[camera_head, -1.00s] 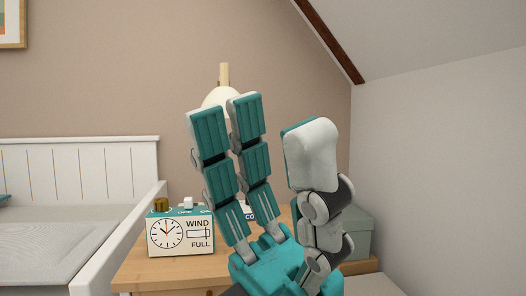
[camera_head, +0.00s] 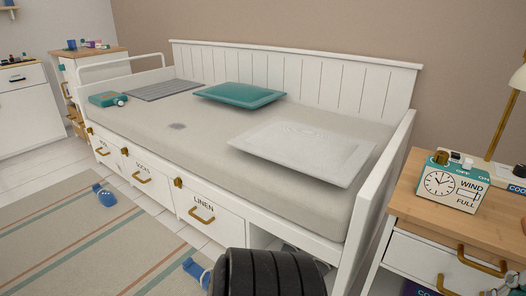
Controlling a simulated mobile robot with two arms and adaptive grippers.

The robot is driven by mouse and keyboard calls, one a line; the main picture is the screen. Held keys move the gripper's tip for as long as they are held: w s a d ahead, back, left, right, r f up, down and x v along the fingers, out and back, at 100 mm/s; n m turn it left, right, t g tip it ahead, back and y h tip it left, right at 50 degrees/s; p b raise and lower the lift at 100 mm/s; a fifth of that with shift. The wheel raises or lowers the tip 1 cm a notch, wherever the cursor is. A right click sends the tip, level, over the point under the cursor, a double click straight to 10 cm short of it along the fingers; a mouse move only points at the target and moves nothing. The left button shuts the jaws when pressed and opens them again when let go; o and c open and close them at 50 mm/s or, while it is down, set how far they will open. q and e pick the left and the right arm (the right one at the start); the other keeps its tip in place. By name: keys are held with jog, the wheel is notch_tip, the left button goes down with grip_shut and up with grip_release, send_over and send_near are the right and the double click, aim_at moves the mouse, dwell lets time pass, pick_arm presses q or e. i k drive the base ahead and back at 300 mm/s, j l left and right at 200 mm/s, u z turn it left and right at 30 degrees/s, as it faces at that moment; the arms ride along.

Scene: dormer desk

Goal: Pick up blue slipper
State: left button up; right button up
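One blue slipper (camera_head: 106,197) lies on the striped rug, in front of the bed's drawers. A second blue thing (camera_head: 196,272), which looks like the other slipper, lies on the floor at the bottom centre. It is beside a black ribbed shape at the bottom edge, which may hide part of it. Neither of my grippers shows in the head view now, so I cannot see their fingers or whether they hold anything.
A white daybed (camera_head: 225,244) with labelled drawers fills the middle. A wooden-topped nightstand (camera_head: 437,212) with a clock box (camera_head: 455,184) stands at the right. The rug (camera_head: 75,240) at the lower left is mostly clear.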

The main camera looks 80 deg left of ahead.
aim_at(206, 276)
jog(key=u, duration=1.85)
jog(key=l+u, duration=0.15)
jog(key=u, duration=0.3)
jog(key=i+l+u, duration=0.1)
jog(key=u, duration=0.35)
jog(key=l+u, duration=0.25)
jog(key=u, duration=0.15)
jog(key=l+u, duration=0.15)
jog(key=u, duration=0.3)
